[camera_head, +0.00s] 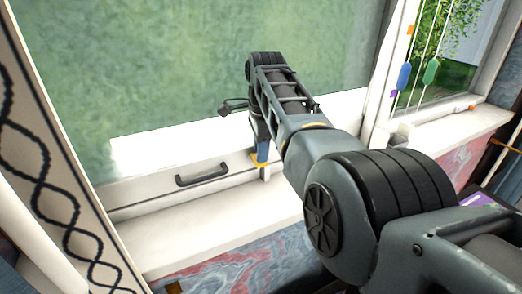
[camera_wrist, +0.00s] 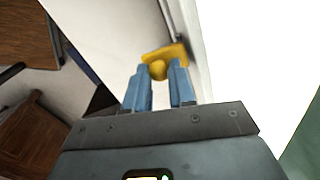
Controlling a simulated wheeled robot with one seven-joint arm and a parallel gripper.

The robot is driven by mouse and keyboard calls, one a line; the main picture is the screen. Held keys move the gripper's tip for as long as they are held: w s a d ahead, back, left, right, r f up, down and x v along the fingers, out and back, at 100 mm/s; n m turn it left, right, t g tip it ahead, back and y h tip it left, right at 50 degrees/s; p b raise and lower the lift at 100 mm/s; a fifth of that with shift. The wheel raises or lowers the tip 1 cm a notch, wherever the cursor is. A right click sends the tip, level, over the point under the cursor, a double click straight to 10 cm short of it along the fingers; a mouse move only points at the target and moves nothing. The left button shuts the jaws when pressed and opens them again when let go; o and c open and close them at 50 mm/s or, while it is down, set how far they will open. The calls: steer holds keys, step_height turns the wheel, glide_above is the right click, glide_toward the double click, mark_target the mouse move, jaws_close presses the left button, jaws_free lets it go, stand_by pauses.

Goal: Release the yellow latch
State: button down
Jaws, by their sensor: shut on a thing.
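The yellow latch (camera_wrist: 167,53) is on the white window frame, near the top middle of the wrist view. It has a flat bar and a rounded knob. My gripper (camera_wrist: 158,72) has its two blue fingers on either side of the knob, shut on it. In the head view my gripper (camera_head: 262,152) is low at the window frame, right of the black handle. A small bit of the yellow latch (camera_head: 256,161) shows beside the fingers there; my arm and gripper hide the rest.
A black handle (camera_head: 202,174) is on the lower rail of the window (camera_head: 190,60). The white sill (camera_head: 200,235) below is clear. Hanging cords with coloured pulls (camera_head: 431,71) are at the right window. Brown wooden furniture (camera_wrist: 35,130) shows at left in the wrist view.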

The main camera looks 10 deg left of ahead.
steer(key=c, duration=0.9)
jaws_free()
steer(key=shift+c, duration=0.2)
steer(key=shift+s+d+r+b, duration=0.1)
steer(key=shift+r+b, duration=0.05)
steer(key=shift+r, duration=1.15)
steer(key=shift+s+d+r+b, duration=0.1)
steer(key=shift+s+r+b, duration=0.05)
steer(key=shift+r, duration=1.1)
steer(key=shift+s+d+r+b, duration=0.1)
steer(key=shift+r+b, duration=0.05)
steer(key=shift+r, duration=1.15)
steer(key=shift+f, duration=0.1)
steer(key=shift+c, duration=0.2)
